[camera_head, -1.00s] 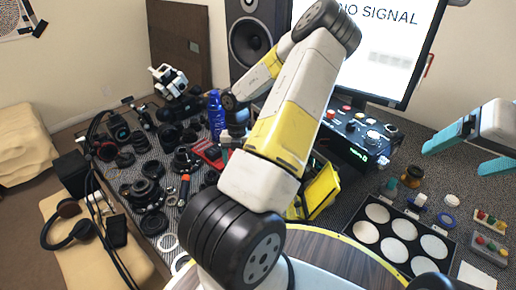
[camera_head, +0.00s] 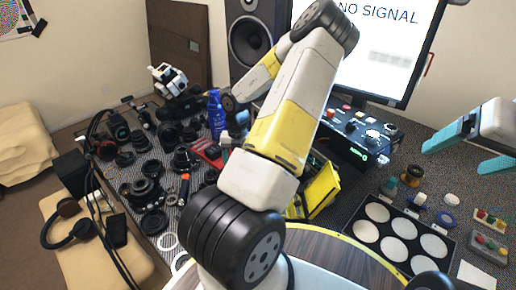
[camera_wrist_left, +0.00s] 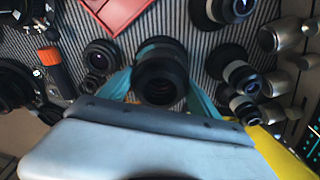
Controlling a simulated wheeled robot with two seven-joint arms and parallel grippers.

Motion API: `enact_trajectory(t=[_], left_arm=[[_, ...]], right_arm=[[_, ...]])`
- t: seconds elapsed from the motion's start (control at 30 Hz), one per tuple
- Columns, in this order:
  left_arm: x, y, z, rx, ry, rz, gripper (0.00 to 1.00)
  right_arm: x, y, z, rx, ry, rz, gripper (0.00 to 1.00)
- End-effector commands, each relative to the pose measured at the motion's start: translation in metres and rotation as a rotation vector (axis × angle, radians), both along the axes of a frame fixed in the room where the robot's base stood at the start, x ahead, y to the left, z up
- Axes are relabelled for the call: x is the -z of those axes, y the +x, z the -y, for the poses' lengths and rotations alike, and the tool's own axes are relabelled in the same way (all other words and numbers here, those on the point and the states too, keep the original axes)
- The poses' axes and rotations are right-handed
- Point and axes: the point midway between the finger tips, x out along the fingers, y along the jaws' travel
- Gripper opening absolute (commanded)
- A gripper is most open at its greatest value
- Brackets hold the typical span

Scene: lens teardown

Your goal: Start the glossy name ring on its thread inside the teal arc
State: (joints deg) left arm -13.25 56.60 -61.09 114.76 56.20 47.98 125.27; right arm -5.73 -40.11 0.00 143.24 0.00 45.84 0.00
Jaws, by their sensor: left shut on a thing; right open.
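In the left wrist view my left gripper (camera_wrist_left: 161,84) has its teal fingers on both sides of a dark round piece, which I take to be the name ring (camera_wrist_left: 160,90). It sits over or on a black lens barrel; I cannot tell whether the two touch. Teal shows along the upper edge of the dark piece, but I cannot tell whether it is the teal arc or a fingertip. In the head view my left arm hides this spot. My right gripper (camera_head: 453,158) is open and empty at the right, above the table.
In the head view a tray with white round pads (camera_head: 450,236) lies at the right front. A control box (camera_head: 352,140) stands below the monitor. Several black lens parts crowd the left. In the wrist view, an orange-handled tool (camera_wrist_left: 55,70) and upright lens parts (camera_wrist_left: 240,75) flank the gripper.

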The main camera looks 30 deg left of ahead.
Motion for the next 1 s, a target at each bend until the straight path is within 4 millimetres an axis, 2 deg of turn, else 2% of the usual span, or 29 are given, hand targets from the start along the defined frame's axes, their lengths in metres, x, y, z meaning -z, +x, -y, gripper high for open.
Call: enact_trajectory(t=[0.13, 0.17, 0.27, 0.57, 0.67, 1.0], left_arm=[[0.000, 0.000, 0.000, 0.000, 0.000, 0.001, 0.32], [0.000, 0.000, 0.000, 0.000, 0.000, 0.001, 0.76], [0.000, 0.000, 0.000, 0.000, 0.000, 0.001, 0.95], [-0.001, 0.000, 0.000, 0.000, 0.000, 0.001, 0.97], [-0.006, 0.002, -0.001, 0.001, 0.001, 0.003, 0.97], [-0.061, 0.008, -0.003, 0.002, 0.000, 0.004, 0.97]], right_arm=[[0.000, 0.000, 0.000, 0.000, 0.000, 0.000, 0.84], [0.000, 0.000, 0.000, 0.000, 0.000, 0.000, 0.84], [0.000, 0.000, 0.000, 0.000, 0.000, 0.000, 0.84], [0.000, 0.000, 0.000, 0.000, 0.000, 0.000, 0.84], [0.000, 0.000, 0.000, 0.000, 0.000, 0.000, 0.84], [0.000, 0.000, 0.000, 0.000, 0.000, 0.000, 0.84]])
